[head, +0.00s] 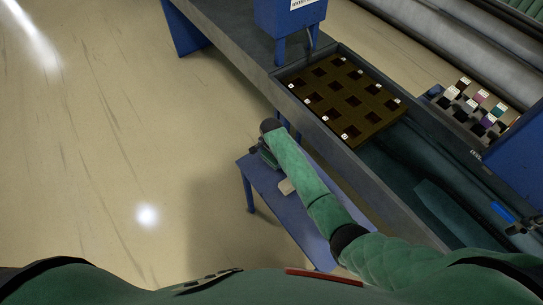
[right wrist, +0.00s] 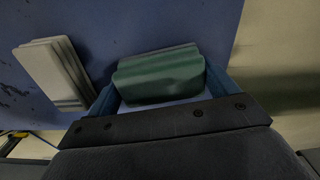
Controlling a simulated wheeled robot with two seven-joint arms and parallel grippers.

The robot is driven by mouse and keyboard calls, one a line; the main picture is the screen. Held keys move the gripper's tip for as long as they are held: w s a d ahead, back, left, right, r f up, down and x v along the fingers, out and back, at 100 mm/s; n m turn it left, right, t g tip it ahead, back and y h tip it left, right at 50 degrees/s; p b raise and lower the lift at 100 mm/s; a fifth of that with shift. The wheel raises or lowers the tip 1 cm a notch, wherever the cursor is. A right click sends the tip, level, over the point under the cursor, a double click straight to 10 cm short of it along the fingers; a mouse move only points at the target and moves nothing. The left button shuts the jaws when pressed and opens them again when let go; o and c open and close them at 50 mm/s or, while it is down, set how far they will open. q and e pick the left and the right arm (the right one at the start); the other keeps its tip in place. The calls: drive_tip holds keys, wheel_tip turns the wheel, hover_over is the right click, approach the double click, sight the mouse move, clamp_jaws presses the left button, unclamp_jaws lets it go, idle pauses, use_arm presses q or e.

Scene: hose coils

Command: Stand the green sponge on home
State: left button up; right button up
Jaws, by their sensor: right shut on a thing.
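The green sponge (right wrist: 160,76) lies between the two blue fingers of my right gripper (right wrist: 163,90) in the right wrist view. The fingers are shut on it, with the blue bench top behind. In the head view my right gripper (head: 264,153) is at the far-left end of a small blue bench (head: 266,184), mostly hidden by my green-sleeved arm. I cannot tell whether the sponge touches the bench. No place marked "home" can be read in these frames. My left gripper is not in view.
A pale grey ridged block (right wrist: 55,73) lies left of the sponge; a pale block (head: 287,187) shows on the bench in the head view. A dark tray with square pockets (head: 352,137) sits in the long counter (head: 226,44) behind. Open floor lies left.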

drive_tip(key=shift+f, duration=0.6)
idle(0.9)
drive_tip(key=o, duration=0.7)
drive_tip(key=shift+r, duration=0.1)
drive_tip(key=shift+r+p, duration=1.2)
drive_tip(key=shift+r, duration=0.15)
drive_tip(key=shift+r+p, duration=0.9)
drive_tip(key=shift+r, duration=1.65)
